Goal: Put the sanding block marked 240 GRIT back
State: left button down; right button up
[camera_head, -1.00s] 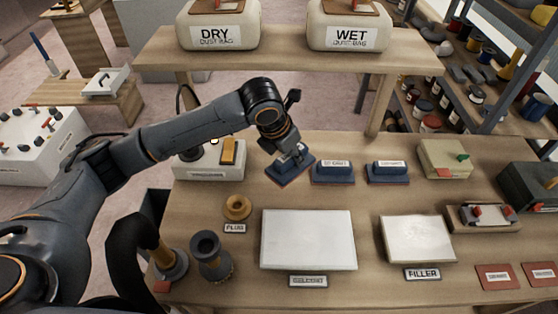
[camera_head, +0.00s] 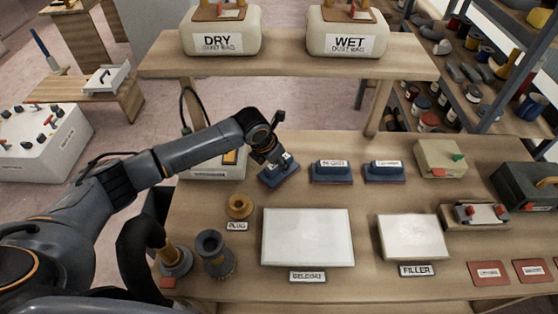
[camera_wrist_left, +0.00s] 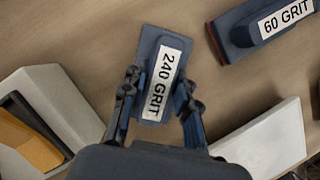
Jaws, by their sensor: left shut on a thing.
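The sanding block marked 240 GRIT (camera_wrist_left: 152,60) is blue with a white label, read clearly in the left wrist view. My left gripper (camera_wrist_left: 157,100) is shut on it, one finger on each side of the label. In the head view this block (camera_head: 279,177) is at the left end of a row of blue blocks, under my left gripper (camera_head: 274,160). It looks at or just above the table; I cannot tell if it touches. The 60 GRIT block (camera_wrist_left: 268,28) lies beside it, apart, and shows in the head view (camera_head: 331,174). My right gripper is not in view.
Another blue block (camera_head: 385,174) stands further right. A white box (camera_head: 215,168) with a yellow part stands close left of my gripper. A raised shelf (camera_head: 290,66) carries the DRY and WET bags.

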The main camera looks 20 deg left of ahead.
pick_arm(q)
jog(key=c, duration=1)
grip_release()
jog(key=shift+f, duration=0.1)
jog(key=shift+r, duration=0.3)
jog(key=b+v, duration=0.1)
jog(key=v, duration=1)
jog(key=shift+s+a+r+b, duration=0.1)
jog(key=shift+s+r+b, duration=0.1)
jog(key=shift+r+b, duration=0.15)
jog(key=shift+f, duration=0.1)
